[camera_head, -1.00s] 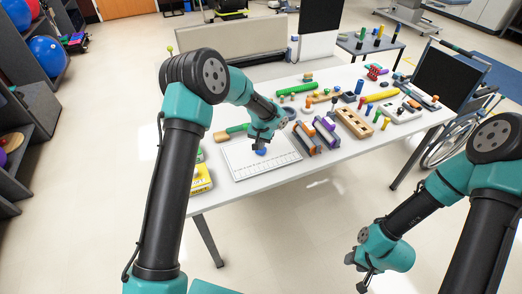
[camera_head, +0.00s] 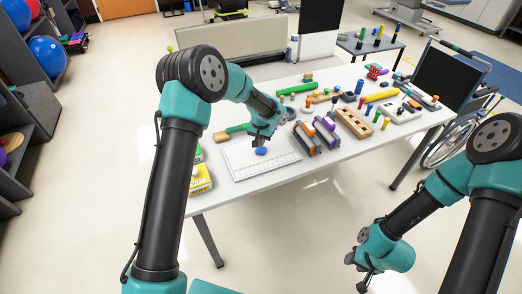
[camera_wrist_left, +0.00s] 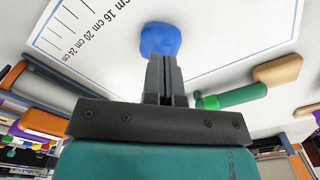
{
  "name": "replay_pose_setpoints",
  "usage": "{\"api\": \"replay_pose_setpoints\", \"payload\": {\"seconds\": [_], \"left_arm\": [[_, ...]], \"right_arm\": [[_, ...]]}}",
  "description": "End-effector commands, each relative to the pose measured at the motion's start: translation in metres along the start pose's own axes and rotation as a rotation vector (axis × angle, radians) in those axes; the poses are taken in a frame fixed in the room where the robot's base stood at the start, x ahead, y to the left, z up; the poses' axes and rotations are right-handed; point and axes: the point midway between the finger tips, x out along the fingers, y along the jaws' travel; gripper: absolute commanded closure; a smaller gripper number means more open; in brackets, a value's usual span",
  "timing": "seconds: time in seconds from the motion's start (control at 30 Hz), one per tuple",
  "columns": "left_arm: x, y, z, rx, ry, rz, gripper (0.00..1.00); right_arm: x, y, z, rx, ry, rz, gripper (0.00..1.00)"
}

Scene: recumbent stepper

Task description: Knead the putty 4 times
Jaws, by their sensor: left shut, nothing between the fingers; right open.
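The blue putty (camera_head: 261,151) lies on the white board with printed markings (camera_head: 240,172) near the left end of the table. In the left wrist view the putty (camera_wrist_left: 160,40) is a rounded blue lump just beyond my fingertips. My left gripper (camera_head: 259,143) is shut and empty, pointing down right above the putty; in the left wrist view its closed fingers (camera_wrist_left: 163,62) reach the putty's near edge. I cannot tell whether they touch it. My right gripper (camera_head: 360,274) is open and empty, away from the table at the lower right.
A green-handled tool (camera_head: 236,129) lies behind the board. Yellow boxes (camera_head: 201,180) stand at its left, and purple and orange blocks (camera_head: 325,130) at its right. A wooden block with holes (camera_head: 353,122) and several small items fill the table's right part.

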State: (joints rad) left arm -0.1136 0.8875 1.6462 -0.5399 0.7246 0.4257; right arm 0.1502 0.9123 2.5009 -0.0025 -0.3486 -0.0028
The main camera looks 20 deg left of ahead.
Motion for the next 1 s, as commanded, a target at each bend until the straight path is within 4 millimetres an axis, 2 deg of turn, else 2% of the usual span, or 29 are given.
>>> {"api": "replay_pose_setpoints", "payload": {"seconds": [1.0], "left_arm": [[0.013,0.000,0.000,0.000,0.000,0.000,1.00]], "right_arm": [[0.000,0.000,0.000,0.000,0.000,0.000,0.57]]}}
